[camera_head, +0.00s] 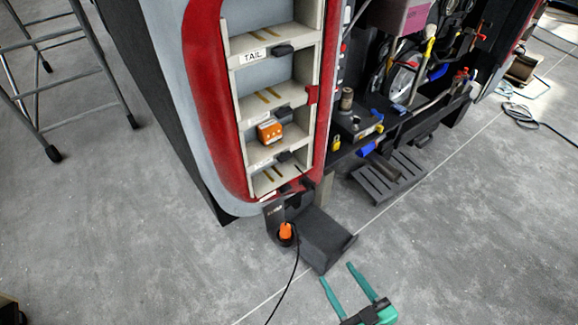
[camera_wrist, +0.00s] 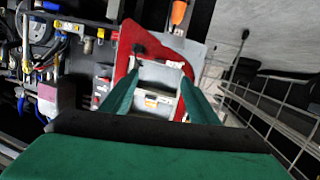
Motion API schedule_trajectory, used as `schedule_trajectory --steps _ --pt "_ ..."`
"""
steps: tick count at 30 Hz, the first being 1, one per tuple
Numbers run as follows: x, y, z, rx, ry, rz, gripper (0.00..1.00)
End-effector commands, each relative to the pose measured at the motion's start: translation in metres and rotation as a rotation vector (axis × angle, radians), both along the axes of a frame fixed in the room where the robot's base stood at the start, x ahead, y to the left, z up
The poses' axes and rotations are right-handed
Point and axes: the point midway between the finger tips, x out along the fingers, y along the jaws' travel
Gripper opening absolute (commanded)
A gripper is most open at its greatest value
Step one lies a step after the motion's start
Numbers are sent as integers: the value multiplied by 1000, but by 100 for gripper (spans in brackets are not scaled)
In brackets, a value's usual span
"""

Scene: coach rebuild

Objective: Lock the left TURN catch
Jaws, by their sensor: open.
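A red-edged cabinet (camera_head: 205,95) holds a column of pale compartments with a dark catch on each ledge. The top catch (camera_head: 284,50) sits beside a label reading TAIL. A middle catch (camera_head: 283,112) and a lower catch (camera_head: 284,157) are below it; their labels are too small to read, so I cannot tell which is TURN or whether it is locked. My gripper (camera_head: 337,272) is open and empty, low over the floor in front of the cabinet and apart from it. In the wrist view, the green fingers (camera_wrist: 158,88) frame the pale compartments and red edge (camera_wrist: 128,52).
An orange box (camera_head: 269,131) sits in a middle compartment. A dark bracket (camera_head: 320,240) with an orange plug (camera_head: 286,231) and black cable juts out below. A tool-filled bay (camera_head: 400,80) is at the right, a metal stand (camera_head: 75,85) at the left.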

Motion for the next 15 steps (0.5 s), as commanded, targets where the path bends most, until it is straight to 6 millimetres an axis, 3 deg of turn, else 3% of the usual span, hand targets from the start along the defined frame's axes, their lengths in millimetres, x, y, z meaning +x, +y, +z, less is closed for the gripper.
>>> schedule_trajectory --steps 1,9,15 --pt "22 1 9 4 -14 27 55" --pt "130 24 71 79 -87 129 55" --pt "185 53 115 147 -128 182 55"
